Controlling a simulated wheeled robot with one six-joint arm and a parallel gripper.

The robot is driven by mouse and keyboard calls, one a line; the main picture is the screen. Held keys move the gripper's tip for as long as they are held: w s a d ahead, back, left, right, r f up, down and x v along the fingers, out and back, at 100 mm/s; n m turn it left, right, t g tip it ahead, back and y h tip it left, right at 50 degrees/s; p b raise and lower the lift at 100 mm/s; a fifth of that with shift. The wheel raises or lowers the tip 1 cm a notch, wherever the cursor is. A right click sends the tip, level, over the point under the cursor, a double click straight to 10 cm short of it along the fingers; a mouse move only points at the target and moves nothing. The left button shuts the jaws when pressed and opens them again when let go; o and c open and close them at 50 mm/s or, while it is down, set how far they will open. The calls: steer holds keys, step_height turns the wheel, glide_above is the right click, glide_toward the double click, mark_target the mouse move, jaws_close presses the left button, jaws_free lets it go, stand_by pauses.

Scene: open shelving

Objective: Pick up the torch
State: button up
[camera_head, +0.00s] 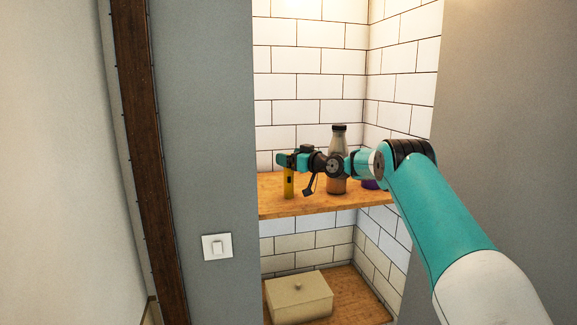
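A narrow yellow upright object (289,183) with a dark patch stands near the front left of the upper wooden shelf; I cannot tell for sure whether it is the torch. My gripper (283,160) is at the left end of my teal arm, level with the top of the yellow object and overlapping it in the view. The gripper hides the object's top. The fingers are too small and dark to show whether they are open or shut, or whether they touch it.
A bottle with a dark cap (338,145) stands behind my wrist. A purple item (370,184) is mostly hidden by my arm. The upper shelf (275,208) sits in a white-tiled niche between grey walls. A beige lidded box (299,299) sits on the lower shelf.

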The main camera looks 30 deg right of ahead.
steer(key=shift+w+a, duration=0.15)
steer(key=shift+w, duration=0.3)
steer(key=shift+f, duration=0.1)
steer(key=c, duration=1.4)
steer(key=shift+r, duration=0.2)
